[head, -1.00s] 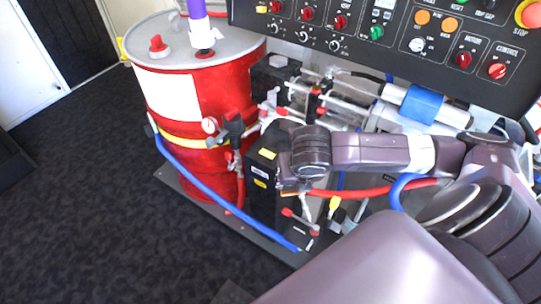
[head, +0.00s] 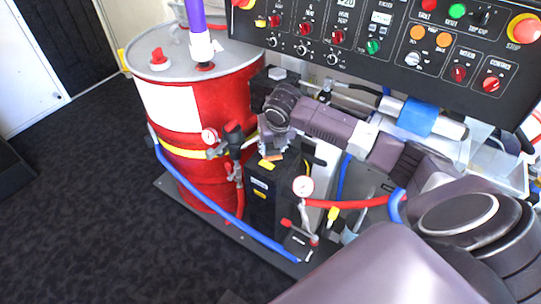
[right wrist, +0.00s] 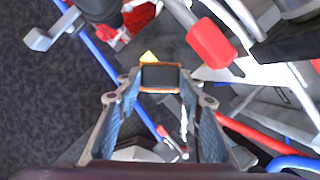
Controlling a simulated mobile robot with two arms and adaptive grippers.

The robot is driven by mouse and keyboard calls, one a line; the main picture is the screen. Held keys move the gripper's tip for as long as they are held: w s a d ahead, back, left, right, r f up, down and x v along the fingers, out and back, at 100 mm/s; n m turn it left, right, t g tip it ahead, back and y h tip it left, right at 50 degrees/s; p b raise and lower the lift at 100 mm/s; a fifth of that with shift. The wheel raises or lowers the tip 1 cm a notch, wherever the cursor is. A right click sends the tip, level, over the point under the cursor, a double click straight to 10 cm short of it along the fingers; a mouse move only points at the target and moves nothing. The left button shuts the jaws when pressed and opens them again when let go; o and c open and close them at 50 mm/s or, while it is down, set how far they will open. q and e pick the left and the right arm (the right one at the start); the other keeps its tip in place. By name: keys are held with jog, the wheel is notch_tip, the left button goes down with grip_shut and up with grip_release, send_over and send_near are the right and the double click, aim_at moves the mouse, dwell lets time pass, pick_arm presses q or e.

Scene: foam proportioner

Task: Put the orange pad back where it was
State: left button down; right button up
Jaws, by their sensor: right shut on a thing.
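The orange pad (right wrist: 160,77) is between the fingertips of my right gripper (right wrist: 160,82) in the right wrist view. It shows a dark face with orange edges. In the head view my right gripper (head: 272,148) is above the top of the black box (head: 272,205), just right of the red drum. A small orange edge shows under its fingers there; the pad is mostly hidden by the gripper. I cannot tell whether the pad touches the box. My left gripper is not in view.
The red drum (head: 222,107) with a valve and gauge stands close on the left. A pressure gauge (head: 302,187) and red hose (head: 352,204) are right of the box. The control panel (head: 385,45) overhangs behind. A blue hose (head: 222,215) runs in front; open floor lies left.

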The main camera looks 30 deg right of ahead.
aim_at(271, 147)
jog(key=shift+w+d, duration=0.2)
jog(key=shift+w, duration=0.7)
notch_tip(271, 147, down, 2)
jog(key=shift+f, duration=0.25)
notch_tip(271, 147, down, 4)
jog(key=shift+r+p, duration=0.1)
jog(key=shift+p, duration=0.25)
jog(key=shift+w+d+f, duration=0.15)
jog(key=shift+w+f, duration=0.15)
jog(key=shift+f, duration=0.1)
jog(key=o, duration=1.1)
